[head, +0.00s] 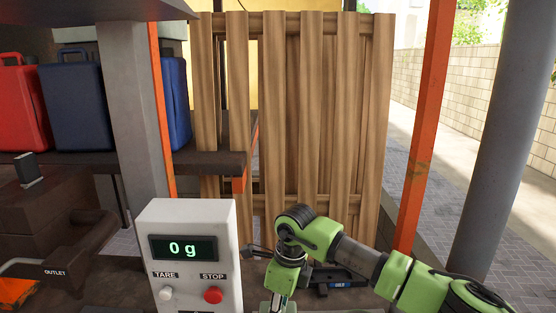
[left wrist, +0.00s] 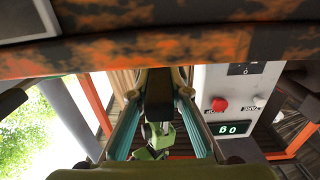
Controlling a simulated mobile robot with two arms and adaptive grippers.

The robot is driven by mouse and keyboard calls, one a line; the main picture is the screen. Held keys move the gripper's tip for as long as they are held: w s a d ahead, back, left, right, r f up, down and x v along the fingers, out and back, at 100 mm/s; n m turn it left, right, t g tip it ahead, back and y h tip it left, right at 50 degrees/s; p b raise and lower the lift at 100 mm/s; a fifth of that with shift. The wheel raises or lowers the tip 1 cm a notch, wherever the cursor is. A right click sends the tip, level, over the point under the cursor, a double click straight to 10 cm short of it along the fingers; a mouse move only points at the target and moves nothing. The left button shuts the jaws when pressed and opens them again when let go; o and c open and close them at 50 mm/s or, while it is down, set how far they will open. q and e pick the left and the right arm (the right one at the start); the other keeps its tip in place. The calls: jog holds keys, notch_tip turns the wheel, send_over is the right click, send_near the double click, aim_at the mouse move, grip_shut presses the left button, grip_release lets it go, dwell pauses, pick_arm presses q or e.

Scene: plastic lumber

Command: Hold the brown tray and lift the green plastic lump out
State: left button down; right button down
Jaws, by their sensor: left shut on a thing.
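In the left wrist view my left gripper (left wrist: 157,92) has its two fingers closed on a dark brown piece (left wrist: 157,80), which looks like the brown tray; only a little of it shows between the fingers. My left gripper is outside the head view. My right arm (head: 318,233) comes in from the right in the head view, its wrist pointing down at the bottom edge. The right fingertips are cut off, so their opening cannot be seen. Part of the green arm also shows beyond the left fingers in the left wrist view (left wrist: 152,142). I cannot make out the green plastic lump.
A white control box (head: 192,220) reading 0 g stands left of my right arm. A mottled orange and black bar (left wrist: 150,50) crosses close to the left wrist camera. An orange post (head: 424,130) and wooden slats (head: 290,110) stand behind. A dark outlet (head: 58,235) is at lower left.

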jog(key=shift+r, duration=1.55)
pick_arm(q)
jog(key=c, duration=1.8)
grip_release()
